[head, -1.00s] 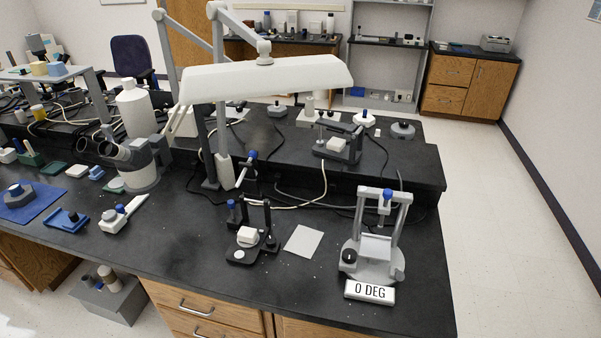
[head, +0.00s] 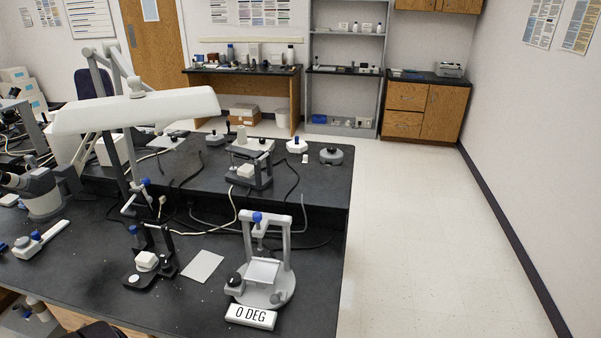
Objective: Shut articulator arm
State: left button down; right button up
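A small black articulator (head: 139,277) with a white block (head: 147,261) on its base stands on the front part of the dark bench in the head view. It has dark uprights and a blue-capped post. A thin silver bar with a blue knob (head: 146,182) shows above and behind it; I cannot tell whether they are joined. A larger silver frame device (head: 263,290) with a blue knob and a "0 DEG" plate (head: 251,316) stands to its right. A grey device (head: 247,180) with a white block sits farther back. Neither of my grippers is in view.
A pale square sheet (head: 202,266) lies between the black articulator and the silver device. A long white lamp (head: 140,108) overhangs the bench. Cables run behind the devices. Open floor (head: 430,240) lies right of the bench. A dark rounded object (head: 95,331) shows at the bottom edge.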

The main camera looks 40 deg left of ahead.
aim_at(141, 204)
jog(key=i+l+z, duration=0.45)
jog(key=i+l, duration=0.5)
jog(key=i+j+u, duration=0.1)
jog(key=i+u, duration=0.75)
jog(key=i+l+u, duration=0.4)
jog(key=i, duration=0.15)
jog(key=i+u, duration=0.25)
jog(key=u, duration=0.15)
jog(key=i+u, duration=0.25)
jog(key=u, duration=0.15)
jog(key=i+u, duration=0.25)
jog(key=u, duration=0.15)
jog(key=i+l+u, duration=0.2)
jog(key=u, duration=0.2)
jog(key=i+l+u, duration=0.2)
jog(key=u, duration=0.2)
jog(key=i+l+u, duration=0.1)
jog(key=u, duration=0.3)
jog(key=i+l+u, duration=0.15)
jog(key=u, duration=0.25)
jog(key=i+l+u, duration=0.2)
jog(key=u, duration=0.2)
jog(key=l+u, duration=0.25)
jog(key=u, duration=0.15)
jog(key=i, duration=0.05)
